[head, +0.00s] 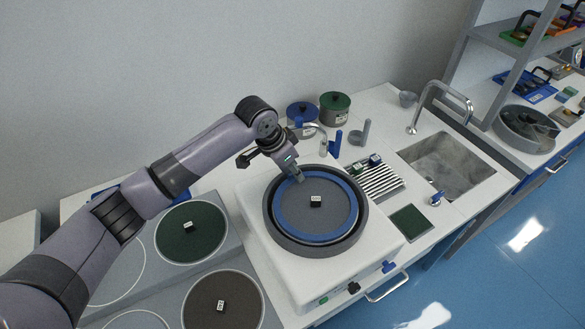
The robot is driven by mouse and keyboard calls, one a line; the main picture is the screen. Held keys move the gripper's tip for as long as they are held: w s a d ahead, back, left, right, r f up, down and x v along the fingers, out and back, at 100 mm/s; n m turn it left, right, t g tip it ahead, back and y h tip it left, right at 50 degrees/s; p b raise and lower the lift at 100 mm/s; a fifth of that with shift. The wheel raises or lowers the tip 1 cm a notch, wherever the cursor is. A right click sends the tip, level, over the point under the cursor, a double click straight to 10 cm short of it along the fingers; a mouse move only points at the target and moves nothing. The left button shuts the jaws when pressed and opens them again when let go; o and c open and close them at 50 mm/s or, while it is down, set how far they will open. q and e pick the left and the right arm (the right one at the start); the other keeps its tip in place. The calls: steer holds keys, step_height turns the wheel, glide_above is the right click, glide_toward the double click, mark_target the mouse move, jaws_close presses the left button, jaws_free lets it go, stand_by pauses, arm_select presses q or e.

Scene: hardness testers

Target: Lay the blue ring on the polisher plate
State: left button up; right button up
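The blue ring (278,224) is at the polisher, around the dark grey polisher plate (318,222) inside the round black bowl. It looks level, but I cannot tell whether it rests fully on the plate or sits slightly above it. A small black block with a white label (316,201) sits in the middle of the plate. My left gripper (298,179) points down at the ring's far edge, with its fingertips at the ring. Whether the fingers are closed on the ring is too small to tell. My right gripper is out of view.
Several round discs, one green (190,240) and one brown (222,306), lie left of the polisher. Blue (302,112) and green (335,108) lidded pots stand behind it. A striped rack (377,181), a green pad (409,222) and a sink (440,165) lie to the right.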

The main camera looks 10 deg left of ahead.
arm_select(q)
steer(key=v, duration=1.2)
